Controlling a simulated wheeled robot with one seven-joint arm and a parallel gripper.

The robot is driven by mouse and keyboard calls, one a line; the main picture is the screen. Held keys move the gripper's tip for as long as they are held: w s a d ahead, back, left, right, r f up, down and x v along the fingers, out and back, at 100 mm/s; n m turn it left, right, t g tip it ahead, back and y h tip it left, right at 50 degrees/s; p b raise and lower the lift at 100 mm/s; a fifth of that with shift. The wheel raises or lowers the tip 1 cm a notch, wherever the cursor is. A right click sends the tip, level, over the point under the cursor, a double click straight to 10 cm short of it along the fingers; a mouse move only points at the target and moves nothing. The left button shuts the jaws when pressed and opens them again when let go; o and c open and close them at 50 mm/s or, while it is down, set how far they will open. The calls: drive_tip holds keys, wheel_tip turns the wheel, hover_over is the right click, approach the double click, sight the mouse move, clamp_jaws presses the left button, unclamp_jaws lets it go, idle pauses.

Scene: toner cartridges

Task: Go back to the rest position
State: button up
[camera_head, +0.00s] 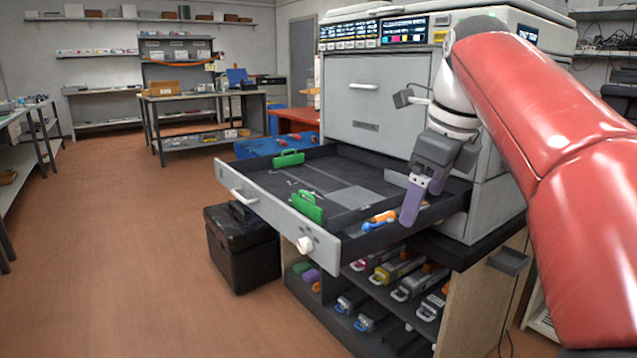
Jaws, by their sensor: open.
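My red arm reaches in from the right, and my gripper (420,192) hangs in front of the printer (377,95), over the right part of the pulled-out drawer (262,208). My gripper is open, with nothing seen between its fingers. Small orange and blue parts (379,221) show near the drawer's front right, just left of a finger. I cannot tell whether the finger touches the drawer.
Under the printer, a wooden cabinet (470,300) holds several toner cartridges (385,270). A black case (241,250) stands on the floor left of it. The drawer juts out to the left. The wooden floor (130,260) on the left is open, with workbenches (205,95) further back.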

drive_tip(key=s+f+n+t, duration=0.1)
drive_tip(key=s+f+n, duration=0.8)
drive_tip(key=f+n, duration=0.3)
drive_tip(key=s+f+n+t+h, duration=0.1)
drive_tip(key=s+f+n, duration=0.8)
drive_tip(key=f+n, duration=0.3)
drive_tip(key=shift+a+f+n+t, duration=0.3)
drive_tip(key=shift+n+t, duration=0.1)
drive_tip(key=shift+n, duration=0.5)
